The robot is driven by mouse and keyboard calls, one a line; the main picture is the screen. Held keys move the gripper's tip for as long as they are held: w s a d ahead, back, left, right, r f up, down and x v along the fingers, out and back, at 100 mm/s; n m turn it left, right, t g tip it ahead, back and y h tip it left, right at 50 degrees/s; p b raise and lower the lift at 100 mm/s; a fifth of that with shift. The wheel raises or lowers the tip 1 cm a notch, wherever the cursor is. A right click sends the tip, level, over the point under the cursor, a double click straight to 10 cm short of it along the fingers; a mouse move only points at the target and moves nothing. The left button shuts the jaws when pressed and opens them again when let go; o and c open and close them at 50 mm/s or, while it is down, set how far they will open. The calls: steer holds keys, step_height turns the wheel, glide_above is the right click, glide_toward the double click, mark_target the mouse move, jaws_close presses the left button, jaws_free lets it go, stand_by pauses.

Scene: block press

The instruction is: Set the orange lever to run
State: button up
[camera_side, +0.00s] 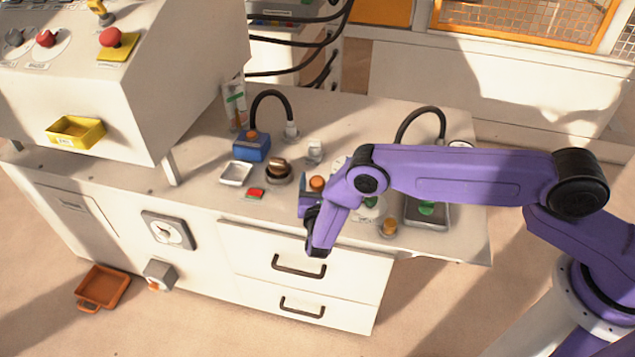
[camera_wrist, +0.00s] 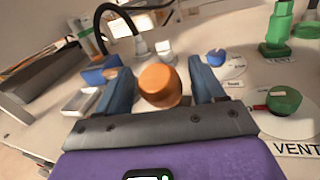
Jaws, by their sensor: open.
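An orange rounded knob (camera_wrist: 160,85), which looks like the lever's handle, stands between my gripper's two blue fingers in the wrist view. My gripper (camera_wrist: 163,78) is open, with a finger on each side of the knob and slight gaps visible. In the side view the orange knob (camera_side: 317,183) shows beside my gripper (camera_side: 306,190) at the counter's front. The knob's base and any run mark are hidden by my gripper or too small to read, so I cannot tell its setting.
To the right are a blue knob (camera_wrist: 216,57), a green knob (camera_wrist: 284,99) by a VENT label and a taller green handle (camera_wrist: 279,28). A white tray (camera_side: 236,173), a blue box (camera_side: 251,146) and a dark round knob (camera_side: 278,170) stand to the left.

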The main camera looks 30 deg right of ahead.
steer(key=shift+c, duration=0.3)
jaws_close()
steer(key=shift+w+d+r+g, duration=0.35)
steer(key=shift+w+d+g, duration=0.2)
steer(key=shift+g, duration=0.05)
steer(key=w+d+m+g+y, duration=0.1)
steer(key=w+d+g+y, duration=0.3)
steer(key=w+d, duration=0.2)
steer(key=shift+w+d+f+m+g, duration=0.2)
steer(key=shift+f+m+g, duration=0.1)
steer(key=shift+f+g, duration=0.1)
steer(key=shift+d+r, duration=0.1)
steer(key=shift+o, duration=0.3)
jaws_free()
